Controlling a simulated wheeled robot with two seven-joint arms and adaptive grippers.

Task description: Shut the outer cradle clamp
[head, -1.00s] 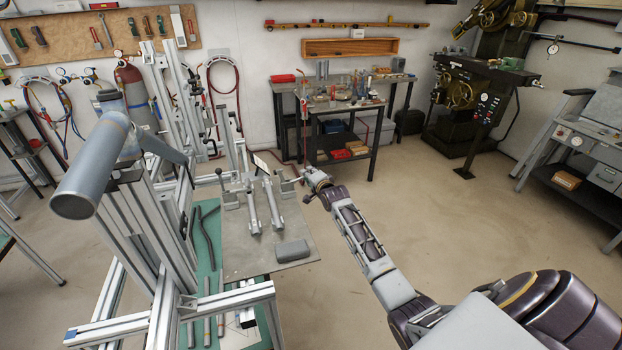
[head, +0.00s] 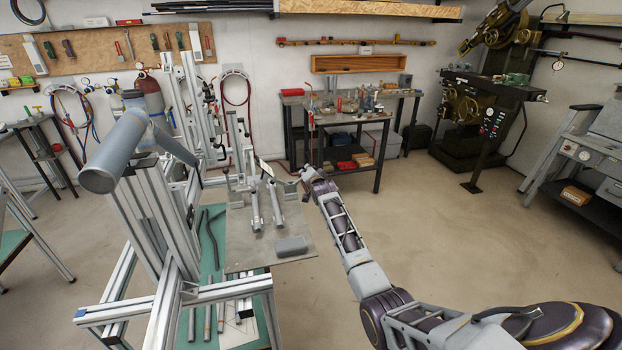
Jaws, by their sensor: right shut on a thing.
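A metal jig plate (head: 250,262) carries two slim grey cradle posts, a left one (head: 255,208) and a right one (head: 277,205). The outer cradle clamp (head: 291,187) is at the plate's right edge, small and partly hidden by my gripper. My right gripper (head: 306,174) reaches in from the lower right and is shut at this clamp's right end. The fingers and the part between them are too small to see clearly. Another clamp (head: 233,190) stands at the plate's left side. My left gripper is out of view.
A grey block (head: 291,245) lies on the plate's front right. An aluminium frame (head: 225,292) and a large grey tube joint (head: 118,150) stand to the left. A workbench (head: 345,130) is behind. The floor to the right is clear.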

